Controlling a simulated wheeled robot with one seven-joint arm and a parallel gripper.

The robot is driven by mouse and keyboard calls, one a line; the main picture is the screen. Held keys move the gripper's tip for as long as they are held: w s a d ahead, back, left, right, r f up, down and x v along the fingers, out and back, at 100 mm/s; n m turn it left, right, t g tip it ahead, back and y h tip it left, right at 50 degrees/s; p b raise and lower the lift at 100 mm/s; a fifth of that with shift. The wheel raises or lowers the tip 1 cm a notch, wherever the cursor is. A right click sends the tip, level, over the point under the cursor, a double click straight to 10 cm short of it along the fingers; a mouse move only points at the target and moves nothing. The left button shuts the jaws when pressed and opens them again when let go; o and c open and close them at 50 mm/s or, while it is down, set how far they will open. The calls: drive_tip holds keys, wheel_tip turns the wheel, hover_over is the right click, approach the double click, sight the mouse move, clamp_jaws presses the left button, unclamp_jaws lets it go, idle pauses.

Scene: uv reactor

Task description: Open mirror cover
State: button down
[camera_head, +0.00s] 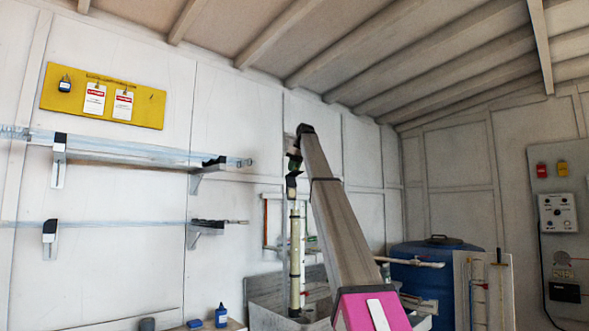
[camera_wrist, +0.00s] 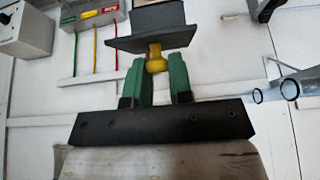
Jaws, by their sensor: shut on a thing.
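A dark box-like piece with a wide flat plate (camera_wrist: 125,43), which looks like the mirror cover, is at the top of the wrist view. A yellow knob (camera_wrist: 156,65) sticks out from the plate toward me. My gripper (camera_wrist: 157,72) has its two green fingers on either side of the knob and is shut on it. In the head view my gripper (camera_head: 295,165) is small at the far end of my raised arm, near the back wall. The cover and knob cannot be made out there.
Wall shelves (camera_head: 130,153) are at left, below a yellow board (camera_head: 103,96) with tags. A blue barrel (camera_head: 435,262) and a control panel (camera_head: 558,215) stand at right. A vertical pipe (camera_head: 295,255) is below my gripper. Red, yellow and green rods (camera_wrist: 95,45) show at upper left in the wrist view.

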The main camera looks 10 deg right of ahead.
drive_tip(key=shift+f, duration=0.1)
drive_tip(key=c, duration=1.1)
unclamp_jaws()
drive_tip(key=shift+o, duration=0.2)
drive_tip(key=v, duration=1)
drive_tip(key=shift+r, duration=0.35)
drive_tip(key=shift+s+d, duration=0.1)
drive_tip(key=shift+s, duration=0.05)
